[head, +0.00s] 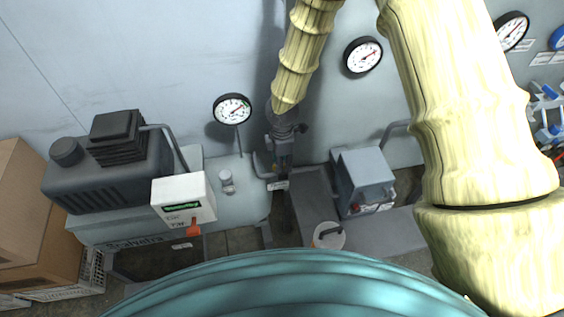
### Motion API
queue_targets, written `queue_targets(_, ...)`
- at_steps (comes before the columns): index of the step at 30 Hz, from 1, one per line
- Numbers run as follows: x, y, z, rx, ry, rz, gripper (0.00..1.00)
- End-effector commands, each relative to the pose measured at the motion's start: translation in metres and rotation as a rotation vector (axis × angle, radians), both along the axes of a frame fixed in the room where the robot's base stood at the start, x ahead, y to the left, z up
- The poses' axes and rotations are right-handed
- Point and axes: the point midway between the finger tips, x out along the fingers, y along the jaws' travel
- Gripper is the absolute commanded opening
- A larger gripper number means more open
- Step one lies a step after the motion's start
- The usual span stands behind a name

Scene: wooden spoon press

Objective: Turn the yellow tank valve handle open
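My pale, ridged arm leaves the top of the head view and comes back down to a dark grey end near the tank's right end. I take this dark end to be my gripper (283,155); it is small and blends with the grey pipework behind it. Its fingers cannot be made out, nor whether they touch anything. The grey tank (240,206) lies low against the wall, below and left of my gripper. I cannot make out a yellow valve handle; my gripper may cover it.
A dark compressor (105,175) and a white box (183,197) with a red-orange switch are on the left. A gauge (232,109) stands close left of my gripper. A grey-blue box (366,180) is to the right. Cardboard boxes (30,215) fill the left edge.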

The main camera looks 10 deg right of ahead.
Motion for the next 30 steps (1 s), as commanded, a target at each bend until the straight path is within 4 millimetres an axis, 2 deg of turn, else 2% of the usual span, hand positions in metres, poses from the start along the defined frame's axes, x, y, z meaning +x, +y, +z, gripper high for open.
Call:
queue_targets(12, 0.001, 0.000, 0.068, 0.003, -0.003, 0.000, 0.33)
queue_targets(18, 0.001, 0.000, 0.095, 0.001, -0.001, 0.000, 0.33)
queue_targets(24, 0.000, 0.001, 0.108, 0.002, 0.000, 0.002, 0.33)
queue_targets(30, 0.000, 0.000, 0.110, 0.001, 0.001, 0.002, 0.33)
